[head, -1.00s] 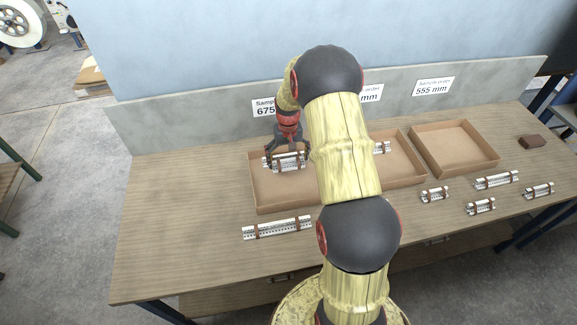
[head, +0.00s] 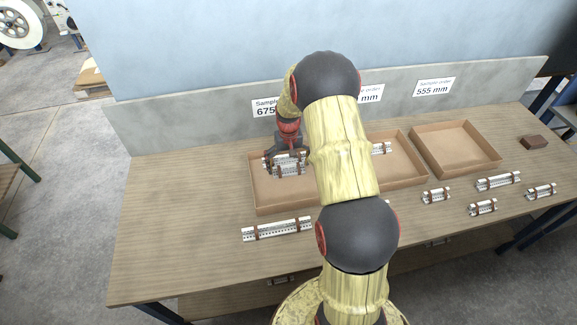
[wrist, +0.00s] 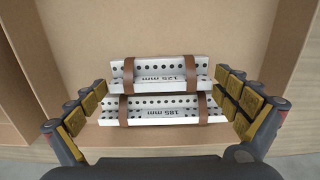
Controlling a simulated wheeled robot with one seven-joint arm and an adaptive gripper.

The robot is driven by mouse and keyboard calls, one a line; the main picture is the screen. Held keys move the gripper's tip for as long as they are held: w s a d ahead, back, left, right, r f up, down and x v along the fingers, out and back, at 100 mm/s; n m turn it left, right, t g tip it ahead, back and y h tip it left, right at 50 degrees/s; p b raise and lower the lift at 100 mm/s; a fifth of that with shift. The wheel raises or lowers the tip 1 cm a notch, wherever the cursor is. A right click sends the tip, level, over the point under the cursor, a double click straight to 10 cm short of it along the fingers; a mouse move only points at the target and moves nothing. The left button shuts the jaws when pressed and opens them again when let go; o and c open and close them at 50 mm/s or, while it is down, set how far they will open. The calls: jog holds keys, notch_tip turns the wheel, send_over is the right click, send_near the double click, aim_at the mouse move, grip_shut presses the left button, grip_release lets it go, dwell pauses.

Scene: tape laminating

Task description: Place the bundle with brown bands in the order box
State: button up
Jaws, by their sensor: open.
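Two white perforated-strip bundles with brown bands lie side by side in the left cardboard box (head: 270,203). In the wrist view the nearer bundle (wrist: 165,116) reads 185 mm and the farther bundle (wrist: 170,76) reads 125 mm. They also show in the head view (head: 290,170), partly covered by my gripper. My gripper (wrist: 160,84) is open, with its fingers off both ends of the bundles and none clearly clamping them. In the head view my gripper (head: 287,158) is low inside the box.
A long bundle (head: 277,229) lies in front of the box. Another bundle (head: 382,148) is in the box behind my arm. The right box (head: 455,150) is empty. Several banded bundles (head: 497,181) and a brown block (head: 534,142) lie at the right. The table's left is clear.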

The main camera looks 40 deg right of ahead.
aim_at(288, 166)
jog(key=s+a+r+n+t+p, duration=0.1)
jog(key=a+r+p, duration=0.15)
jog(key=r, duration=0.85)
jog(key=a+r+p, duration=0.1)
jog(key=a+r, duration=0.3)
jog(key=r, duration=0.7)
jog(key=s+a+r+n+t, duration=0.2)
jog(key=s+a+r, duration=0.6)
jog(key=a+r, duration=0.25)
jog(key=s+a+r+n+t, duration=0.1)
jog(key=s+a+r, duration=0.1)
jog(key=s+a, duration=0.3)
jog(key=s+a+r+n+t, duration=0.1)
jog(key=s+a, duration=0.4)
jog(key=s, duration=0.7)
jog(key=shift+s+r+t, duration=0.15)
jog(key=shift+r+t, duration=0.15)
jog(key=shift+r, duration=0.25)
